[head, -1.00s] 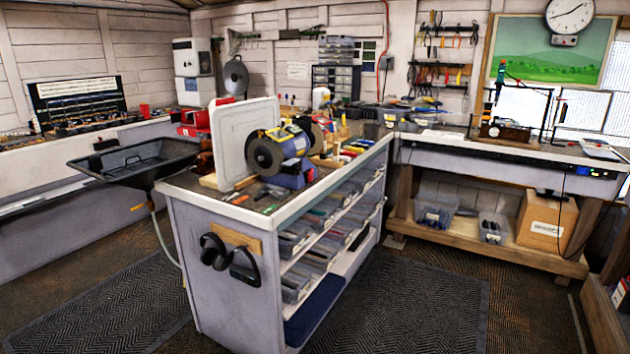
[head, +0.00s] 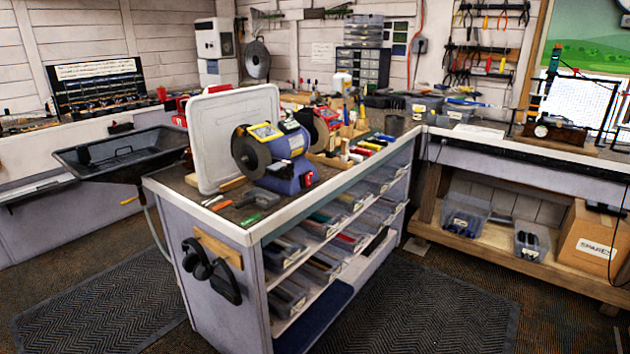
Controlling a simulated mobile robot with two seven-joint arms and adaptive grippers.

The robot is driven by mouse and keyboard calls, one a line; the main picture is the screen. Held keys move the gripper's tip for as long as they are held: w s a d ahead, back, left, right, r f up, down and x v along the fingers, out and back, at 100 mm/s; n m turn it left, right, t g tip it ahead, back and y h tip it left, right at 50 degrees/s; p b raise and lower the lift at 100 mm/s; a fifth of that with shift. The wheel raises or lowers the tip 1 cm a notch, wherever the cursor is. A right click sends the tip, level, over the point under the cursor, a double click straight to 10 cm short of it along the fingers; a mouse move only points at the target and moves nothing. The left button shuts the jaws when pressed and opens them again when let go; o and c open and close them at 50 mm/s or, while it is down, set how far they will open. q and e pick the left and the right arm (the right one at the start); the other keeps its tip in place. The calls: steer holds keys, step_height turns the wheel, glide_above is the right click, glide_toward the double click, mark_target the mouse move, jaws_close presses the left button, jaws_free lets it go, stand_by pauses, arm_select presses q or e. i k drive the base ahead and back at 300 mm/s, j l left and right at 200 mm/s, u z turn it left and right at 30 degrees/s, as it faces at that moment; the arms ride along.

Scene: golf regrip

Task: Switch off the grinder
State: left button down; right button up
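The bench grinder (head: 283,155) stands on top of the middle workbench. It has a blue body, a yellow label on top and a dark grinding wheel (head: 250,153) at its left end. A second wheel (head: 313,128) shows at its far end. A small red spot (head: 307,180) shows low on the front of its base; I cannot tell for sure whether it is the switch. I cannot tell whether the wheels turn. Neither of my grippers is in view.
The workbench (head: 203,226) has a white upright panel (head: 211,132) behind the grinder and loose tools on top. Ear defenders (head: 207,268) hang on its near end. A black basin (head: 125,151) stands at left. Dark mats (head: 420,310) cover clear floor on both sides.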

mark_target(307, 178)
steer(key=i+l+u, duration=0.1)
steer(key=i+l, duration=0.3)
steer(key=l, duration=0.25)
steer(key=i+l+u, duration=0.25)
steer(key=i+l, duration=0.15)
steer(key=l, duration=0.25)
steer(key=i+l+u, duration=0.1)
steer(key=l, duration=0.3)
steer(key=i+l, duration=0.25)
steer(key=i+l+u, duration=0.15)
steer(key=l, duration=0.35)
